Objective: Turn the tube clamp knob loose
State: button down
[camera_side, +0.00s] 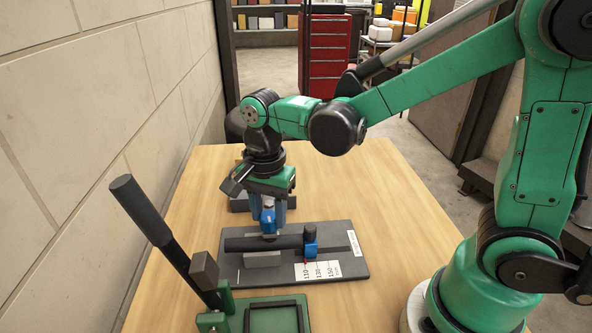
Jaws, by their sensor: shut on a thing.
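A dark tube (245,244) lies horizontally along a dark grey base plate (345,272) on the wooden table. My gripper (268,212) points straight down over the tube. Its blue-grey fingers are shut on the top of a blue tube clamp (268,226), where the knob is mostly hidden between them. The clamp stands upright at the tube, above a light grey block (262,259). I cannot tell how tight the knob is.
A blue stop with a black knob (310,236) sits at the tube's right end, beside a white scale (318,270). A green fixture (275,318) with a long black lever (145,212) stands at front left.

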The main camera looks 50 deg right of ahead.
jog(key=n, duration=0.4)
jog(key=shift+n, duration=0.3)
jog(key=n, duration=0.3)
jog(key=shift+n, duration=0.3)
jog(key=n, duration=0.9)
jog(key=shift+a, duration=0.1)
jog(key=n, duration=0.4)
jog(key=shift+n, duration=0.3)
jog(key=n, duration=0.9)
jog(key=shift+n, duration=1.8)
